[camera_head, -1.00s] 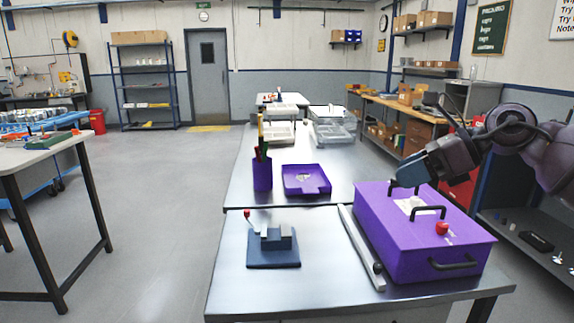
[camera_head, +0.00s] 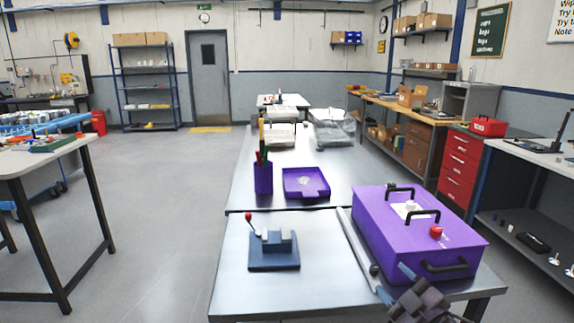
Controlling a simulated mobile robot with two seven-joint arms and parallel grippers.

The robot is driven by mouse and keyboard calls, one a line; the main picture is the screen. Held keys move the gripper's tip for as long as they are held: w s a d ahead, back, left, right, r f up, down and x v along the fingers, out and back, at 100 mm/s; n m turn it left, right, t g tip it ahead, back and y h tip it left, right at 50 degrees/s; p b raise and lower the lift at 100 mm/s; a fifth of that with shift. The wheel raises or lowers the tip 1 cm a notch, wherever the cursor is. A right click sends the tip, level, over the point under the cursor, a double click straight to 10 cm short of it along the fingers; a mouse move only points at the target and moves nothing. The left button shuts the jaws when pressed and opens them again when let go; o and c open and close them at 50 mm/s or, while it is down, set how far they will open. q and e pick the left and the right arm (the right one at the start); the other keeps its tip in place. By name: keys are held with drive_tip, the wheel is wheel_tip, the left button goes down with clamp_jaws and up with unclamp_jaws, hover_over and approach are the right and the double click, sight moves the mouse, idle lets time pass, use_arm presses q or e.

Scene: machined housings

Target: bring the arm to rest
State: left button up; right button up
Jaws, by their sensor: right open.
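My right gripper (camera_head: 396,284) is low at the bottom edge of the head view, in front of the near side of the purple box. It is dark with blue-grey fingers, open, with nothing seen between them. Most of my right arm is out of the frame. The purple box (camera_head: 385,238) has black handles and a red knob, and sits on the right of the near metal table. I cannot tell whether the gripper touches the box or table edge. My left gripper is not in view.
A blue fixture (camera_head: 273,252) with a red-tipped lever stands on the near table (camera_head: 232,285). A grey bar (camera_head: 356,243) lies along the box. Behind are a purple tray (camera_head: 306,192) and a purple pen cup (camera_head: 263,180). The floor left of the table is clear.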

drive_tip(key=s+d+f+m+g+h, duration=0.1)
drive_tip(key=s+f+m+g+h, duration=0.1)
drive_tip(key=s+f+m, duration=0.2)
drive_tip(key=s+d+f+m+g+h+p, duration=0.1)
drive_tip(key=s+d+f+m+g+h, duration=0.1)
drive_tip(key=s+f, duration=0.9)
drive_tip(key=s+d+f+m+g+h+p, duration=0.1)
drive_tip(key=s+f+m, duration=0.4)
drive_tip(key=s, duration=0.9)
wheel_tip(320, 180, down, 3)
drive_tip(key=shift+s+d+f+m+g+h, duration=0.2)
drive_tip(key=shift+s+d+m+g+h, duration=0.1)
drive_tip(key=shift+d+g+h, duration=0.4)
drive_tip(key=shift+a, duration=0.1)
drive_tip(key=shift+w+r, duration=0.1)
